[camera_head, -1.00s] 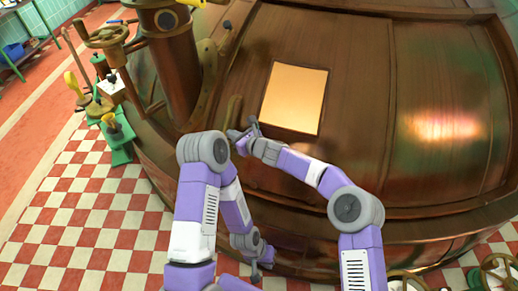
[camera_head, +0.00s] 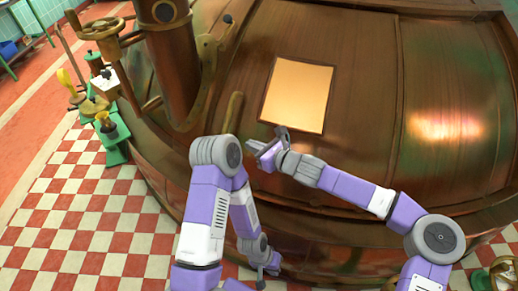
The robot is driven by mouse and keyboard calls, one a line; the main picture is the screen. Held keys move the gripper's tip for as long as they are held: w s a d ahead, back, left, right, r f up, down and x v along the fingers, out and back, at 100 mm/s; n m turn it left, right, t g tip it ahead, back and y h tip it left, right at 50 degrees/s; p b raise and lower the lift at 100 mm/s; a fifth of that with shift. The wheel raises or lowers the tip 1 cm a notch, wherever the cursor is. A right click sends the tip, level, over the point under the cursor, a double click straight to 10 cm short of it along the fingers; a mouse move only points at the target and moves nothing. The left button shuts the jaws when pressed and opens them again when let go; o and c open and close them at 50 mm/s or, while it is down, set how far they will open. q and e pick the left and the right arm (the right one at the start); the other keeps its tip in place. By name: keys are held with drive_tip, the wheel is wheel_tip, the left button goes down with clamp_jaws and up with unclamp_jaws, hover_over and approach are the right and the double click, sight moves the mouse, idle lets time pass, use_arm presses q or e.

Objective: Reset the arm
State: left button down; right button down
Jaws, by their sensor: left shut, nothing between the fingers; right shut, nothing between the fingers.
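My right gripper (camera_head: 263,149) is in front of the copper kettle (camera_head: 345,170), just below the framed light panel on its side. It is shut and holds nothing; I cannot tell whether it touches the kettle wall. My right arm (camera_head: 350,188) reaches in from the lower right, with its elbow low at the right. My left gripper (camera_head: 265,274) hangs low near the kettle's base, small and partly cut by the bottom edge. It is shut and empty. My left arm (camera_head: 207,205) rises to a bent elbow, then folds down.
The framed panel (camera_head: 297,94) is on the kettle. A copper column (camera_head: 176,62) with a handwheel (camera_head: 101,30) stands at upper left. Green stands (camera_head: 113,135) are beside it. A brass wheel (camera_head: 503,272) is at lower right. Checkered floor (camera_head: 85,225) is open at left.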

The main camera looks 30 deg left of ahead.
drive_tip(key=shift+v, duration=1.3)
drive_tip(key=s+d+f+n+g+h+p, duration=0.1)
drive_tip(key=s+d+f+n+h+p, duration=0.15)
drive_tip(key=d+f+n, duration=0.4)
drive_tip(key=s+d+f+n+h+p, duration=0.2)
drive_tip(key=s+d+f+n+h, duration=0.15)
drive_tip(key=d+f, duration=0.6)
drive_tip(key=s+d+f+n+g+h+p, duration=0.1)
drive_tip(key=s+d+f+n+h+p, duration=0.1)
drive_tip(key=s+d+f+n, duration=0.2)
drive_tip(key=s+d+f+n+g+h+p, duration=0.1)
drive_tip(key=s+d+f+n, duration=0.3)
drive_tip(key=s+d, duration=0.6)
drive_tip(key=d+f+h+p, duration=0.1)
drive_tip(key=d, duration=0.4)
drive_tip(key=shift+p, duration=0.3)
drive_tip(key=shift+f, duration=0.1)
